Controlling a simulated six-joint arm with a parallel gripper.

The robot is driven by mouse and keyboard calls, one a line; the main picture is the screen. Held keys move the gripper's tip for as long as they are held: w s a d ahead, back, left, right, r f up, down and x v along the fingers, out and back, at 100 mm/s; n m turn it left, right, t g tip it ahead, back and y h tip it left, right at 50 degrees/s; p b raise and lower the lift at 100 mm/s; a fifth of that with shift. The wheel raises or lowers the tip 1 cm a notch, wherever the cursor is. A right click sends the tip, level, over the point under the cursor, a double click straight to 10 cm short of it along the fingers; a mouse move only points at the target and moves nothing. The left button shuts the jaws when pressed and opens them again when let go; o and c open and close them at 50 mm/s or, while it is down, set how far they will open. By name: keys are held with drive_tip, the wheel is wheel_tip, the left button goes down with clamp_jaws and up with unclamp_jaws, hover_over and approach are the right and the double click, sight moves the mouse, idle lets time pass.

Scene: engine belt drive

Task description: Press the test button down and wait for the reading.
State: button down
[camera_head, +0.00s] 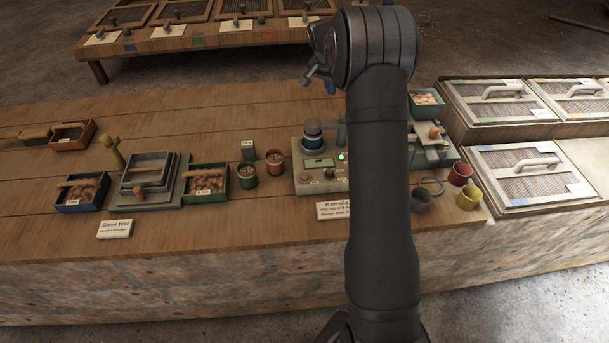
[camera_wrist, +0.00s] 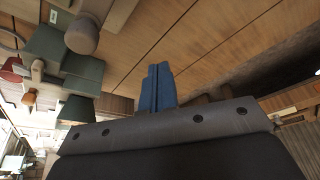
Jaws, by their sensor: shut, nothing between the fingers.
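The grey tester box (camera_head: 312,186) stands on the bench in the head view, left of my arm. I cannot tell for certain which is the test button, nor read the display. A dark blue cup (camera_head: 312,134) stands on its back part. My gripper (camera_head: 331,88) is raised beyond the box, apart from it. In the wrist view its blue fingers (camera_wrist: 157,88) are together and empty.
My arm hides the bench right of the box. Bare bench lies behind the box.

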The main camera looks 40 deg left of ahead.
idle(0.3)
drive_tip(key=s+f+n, duration=0.1)
drive_tip(key=s+n, duration=0.2)
drive_tip(key=s, duration=0.1)
drive_tip(key=s+d+n+t+h, duration=0.1)
drive_tip(key=s+n, duration=0.3)
drive_tip(key=s+d+f+n+t+h, duration=0.1)
drive_tip(key=s+n, duration=0.2)
drive_tip(key=s, duration=0.1)
drive_tip(key=shift+s+d+f+n, duration=0.2)
drive_tip(key=shift+d+f+n, duration=0.05)
drive_tip(key=shift+f+n, duration=0.15)
drive_tip(key=n+t, duration=0.3)
drive_tip(key=n, duration=1)
hover_over(301, 177)
drive_tip(key=shift+s+d+f, duration=0.1)
drive_tip(key=shift+f, duration=0.15)
drive_tip(key=shift+f, duration=4.45)
drive_tip(key=shift+f, duration=0.1)
drive_tip(key=shift+f, duration=0.3)
